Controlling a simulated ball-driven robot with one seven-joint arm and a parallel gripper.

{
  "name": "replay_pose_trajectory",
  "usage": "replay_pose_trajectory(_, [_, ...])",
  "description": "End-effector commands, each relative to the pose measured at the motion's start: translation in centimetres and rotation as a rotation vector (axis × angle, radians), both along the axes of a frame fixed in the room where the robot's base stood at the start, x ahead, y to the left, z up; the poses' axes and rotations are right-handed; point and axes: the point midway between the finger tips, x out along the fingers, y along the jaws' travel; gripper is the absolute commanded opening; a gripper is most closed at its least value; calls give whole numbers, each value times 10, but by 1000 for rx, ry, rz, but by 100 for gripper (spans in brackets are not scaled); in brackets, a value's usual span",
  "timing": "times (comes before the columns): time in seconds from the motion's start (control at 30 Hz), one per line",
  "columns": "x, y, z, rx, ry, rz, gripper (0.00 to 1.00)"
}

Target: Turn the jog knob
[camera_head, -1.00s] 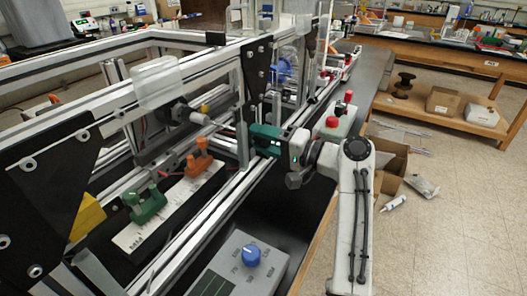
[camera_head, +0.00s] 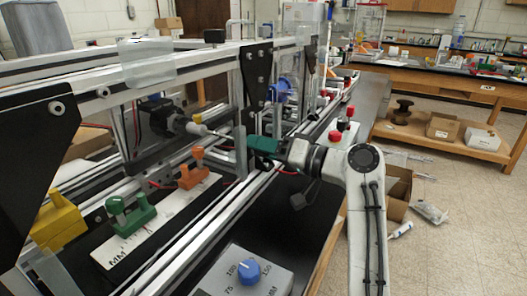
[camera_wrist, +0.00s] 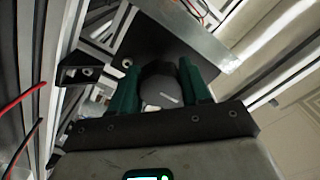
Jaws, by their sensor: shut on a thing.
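A dark grey round knob (camera_wrist: 160,86) with a pale mark on its face sits between the two green fingers of my gripper (camera_wrist: 161,84) in the wrist view. I take it to be the jog knob. The fingers are shut on its sides. In the head view my gripper (camera_head: 262,145) reaches left to the near side of the extrusion frame (camera_head: 190,72), close to an upright metal post. There the fingers hide the knob.
A grey box with a blue dial (camera_head: 248,271) stands at the front. Orange (camera_head: 193,172) and green (camera_head: 131,214) clamps sit on a white scale plate (camera_head: 150,232) inside the frame. A control box with a red button (camera_head: 334,137) lies beyond my arm.

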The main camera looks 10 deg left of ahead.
Motion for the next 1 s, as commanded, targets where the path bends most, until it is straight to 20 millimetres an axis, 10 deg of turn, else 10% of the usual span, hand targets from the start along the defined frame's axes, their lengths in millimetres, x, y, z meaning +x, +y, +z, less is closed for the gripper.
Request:
replay_pose_trajectory(0.37, [-2,2,-8,-10,9,7,16])
replay_pose_trajectory(0.4, [-2,2,-8,-10,9,7,51])
replay_pose_trajectory(0.6, [-1,1,-5,-6,5,5,70])
replay_pose_trajectory(1.0, [-4,-12,-3,-4,2,-1,71])
